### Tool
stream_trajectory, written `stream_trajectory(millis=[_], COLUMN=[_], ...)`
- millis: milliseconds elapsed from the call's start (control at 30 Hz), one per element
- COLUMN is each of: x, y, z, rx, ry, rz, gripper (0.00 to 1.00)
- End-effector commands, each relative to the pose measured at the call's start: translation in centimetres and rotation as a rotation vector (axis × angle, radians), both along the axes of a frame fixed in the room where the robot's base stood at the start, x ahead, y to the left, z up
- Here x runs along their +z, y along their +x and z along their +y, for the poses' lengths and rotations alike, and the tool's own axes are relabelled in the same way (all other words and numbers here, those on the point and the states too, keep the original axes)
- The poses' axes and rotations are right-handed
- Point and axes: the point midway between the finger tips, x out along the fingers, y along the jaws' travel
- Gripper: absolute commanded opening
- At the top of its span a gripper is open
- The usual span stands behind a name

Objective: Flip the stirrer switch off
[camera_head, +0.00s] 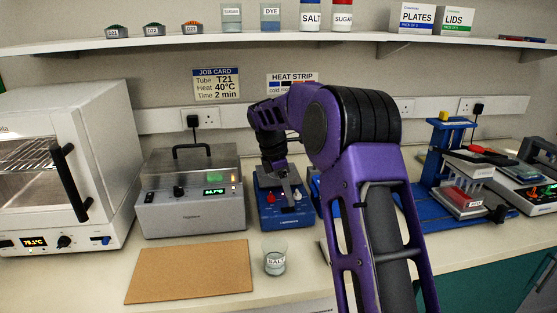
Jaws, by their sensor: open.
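The stirrer (286,218) is a small blue unit with a grey upper part, standing on the bench near the middle of the picture. Its front panel carries a red control (271,197) at the left and a pale control (297,195) at the right. I cannot tell the switch's position at this size. My gripper (284,188) is open and reaches down over the stirrer, close to the front panel between the two controls. Whether it touches anything is unclear. My wrist and forearm hide part of the stirrer's top and the bench to its right.
A lidded grey heater unit (190,213) with a lit display stands left of the stirrer, and a white oven (62,165) further left. A brown mat (190,271) lies front left. A loaded shelf (200,40) runs above.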

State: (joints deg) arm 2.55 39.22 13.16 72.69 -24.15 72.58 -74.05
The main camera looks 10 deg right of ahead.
Motion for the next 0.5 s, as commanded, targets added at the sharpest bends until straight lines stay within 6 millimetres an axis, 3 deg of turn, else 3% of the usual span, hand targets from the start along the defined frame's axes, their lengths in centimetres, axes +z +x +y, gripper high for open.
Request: stream_trajectory(millis=[33,300,500], x=[1.6,8.1,11.7], y=[0.1,0.1,0.1], z=[0.4,2.1,3.1], rx=[0.002,0.0,0.001], ry=[0.0,0.0,0.0], rz=[-0.006,-0.004,-0.003], gripper=[0.55,0.55,0.55])
